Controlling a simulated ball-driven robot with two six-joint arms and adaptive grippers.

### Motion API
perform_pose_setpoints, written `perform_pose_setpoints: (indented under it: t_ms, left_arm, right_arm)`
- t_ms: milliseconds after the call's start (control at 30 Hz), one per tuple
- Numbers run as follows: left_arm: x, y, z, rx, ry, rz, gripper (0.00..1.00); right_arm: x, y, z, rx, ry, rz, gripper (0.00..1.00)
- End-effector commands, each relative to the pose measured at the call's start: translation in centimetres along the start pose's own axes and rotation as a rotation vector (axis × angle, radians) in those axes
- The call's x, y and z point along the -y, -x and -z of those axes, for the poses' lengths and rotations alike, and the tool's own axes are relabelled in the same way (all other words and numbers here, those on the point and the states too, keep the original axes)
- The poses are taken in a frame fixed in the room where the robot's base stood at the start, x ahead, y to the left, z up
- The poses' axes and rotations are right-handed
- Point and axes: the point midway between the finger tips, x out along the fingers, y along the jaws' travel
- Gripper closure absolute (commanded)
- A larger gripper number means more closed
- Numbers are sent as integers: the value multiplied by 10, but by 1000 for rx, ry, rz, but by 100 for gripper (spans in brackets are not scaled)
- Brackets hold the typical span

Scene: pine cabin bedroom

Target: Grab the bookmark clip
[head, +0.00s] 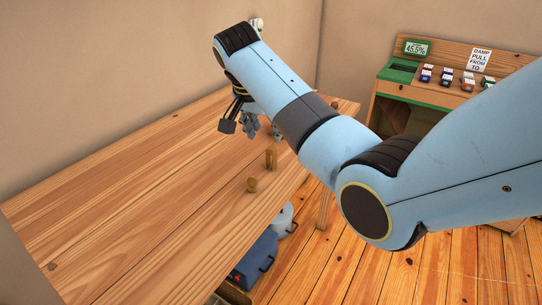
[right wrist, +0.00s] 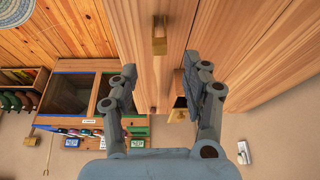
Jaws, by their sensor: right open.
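I cannot pick out the bookmark clip for certain in either view. My right gripper (head: 239,124) hangs over the far end of the wooden table (head: 130,200) in the head view, partly hidden by its own arm. In the right wrist view its two grey fingers stand wide apart, with nothing held between the tips (right wrist: 161,88). A small brass-coloured piece (right wrist: 159,36) shows beyond the fingers against the wood. My left gripper is not in view.
A green-trimmed wooden stand (head: 397,75) with several small coloured items is at the back right. A blue bin (head: 254,262) and a pale round container (head: 284,220) stand below the table's edge. The near tabletop is bare. Walls close off the left and back.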

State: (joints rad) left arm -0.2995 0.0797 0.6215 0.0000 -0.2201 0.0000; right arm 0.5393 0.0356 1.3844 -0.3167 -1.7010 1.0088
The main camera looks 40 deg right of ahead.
Motion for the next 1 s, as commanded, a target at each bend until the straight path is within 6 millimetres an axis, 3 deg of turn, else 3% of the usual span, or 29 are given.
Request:
perform_pose_setpoints:
  t_ms: [100, 367, 600, 933, 1000]
  left_arm:
    - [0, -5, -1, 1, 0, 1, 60]
    - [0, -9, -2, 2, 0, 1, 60]
    - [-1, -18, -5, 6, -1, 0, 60]
    - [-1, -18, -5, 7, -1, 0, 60]
    - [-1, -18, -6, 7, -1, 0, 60]
  right_arm:
    - [-1, -24, -1, 2, 2, -3, 52]
    - [-1, -49, -2, 1, 2, -2, 52]
    - [0, -86, -4, 2, 3, -2, 52]
    - [0, -94, -3, 1, 3, 1, 52]
    - [0, -94, -3, 1, 3, 1, 61]
